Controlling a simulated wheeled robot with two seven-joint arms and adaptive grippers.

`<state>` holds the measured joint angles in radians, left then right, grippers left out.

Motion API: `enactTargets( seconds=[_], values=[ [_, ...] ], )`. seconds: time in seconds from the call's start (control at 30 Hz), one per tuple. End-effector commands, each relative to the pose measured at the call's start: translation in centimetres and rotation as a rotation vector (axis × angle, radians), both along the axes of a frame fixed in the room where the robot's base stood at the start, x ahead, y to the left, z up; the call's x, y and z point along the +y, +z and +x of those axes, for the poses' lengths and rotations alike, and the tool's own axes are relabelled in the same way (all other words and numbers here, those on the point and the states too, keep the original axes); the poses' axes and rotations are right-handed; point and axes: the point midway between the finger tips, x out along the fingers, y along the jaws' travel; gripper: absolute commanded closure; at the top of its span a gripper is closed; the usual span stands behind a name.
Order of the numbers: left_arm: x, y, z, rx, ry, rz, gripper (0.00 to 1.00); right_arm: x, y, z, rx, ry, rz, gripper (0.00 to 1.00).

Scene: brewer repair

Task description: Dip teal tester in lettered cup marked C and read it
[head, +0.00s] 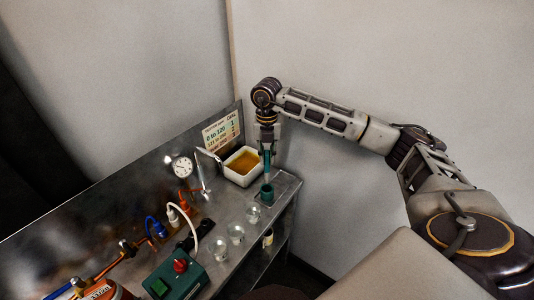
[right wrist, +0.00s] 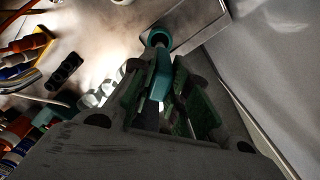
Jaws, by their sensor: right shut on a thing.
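My right gripper (head: 267,149) points down at the right end of the metal bench, shut on the teal tester (head: 267,161). In the right wrist view the tester (right wrist: 162,78) sits between the fingers of my right gripper (right wrist: 172,92). Its lower end lines up with a dark teal round holder (head: 267,192); I cannot tell whether the tip is inside or just above it. Clear cups (head: 253,214), (head: 236,233) and (head: 222,251) stand in a row in front of the holder. No letter on them is legible. My left gripper is out of view.
A white tray of amber liquid (head: 229,174) stands behind the holder, near a lettered sign (head: 219,131) and a round dial (head: 182,167). A green box with a red knob (head: 180,266), cables and coloured fittings crowd the bench's left. The wall is close behind.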

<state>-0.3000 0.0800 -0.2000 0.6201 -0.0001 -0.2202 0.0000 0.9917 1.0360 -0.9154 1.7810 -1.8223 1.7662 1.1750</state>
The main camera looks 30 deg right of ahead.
Motion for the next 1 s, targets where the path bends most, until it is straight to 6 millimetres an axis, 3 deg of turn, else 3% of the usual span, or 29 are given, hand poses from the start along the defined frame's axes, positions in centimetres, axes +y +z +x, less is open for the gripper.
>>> enactTargets(
  seconds=[1.0],
  values=[
    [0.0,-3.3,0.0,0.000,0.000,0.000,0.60,0.0,-5.1,0.0,0.001,0.000,0.001,1.00]
  ],
)
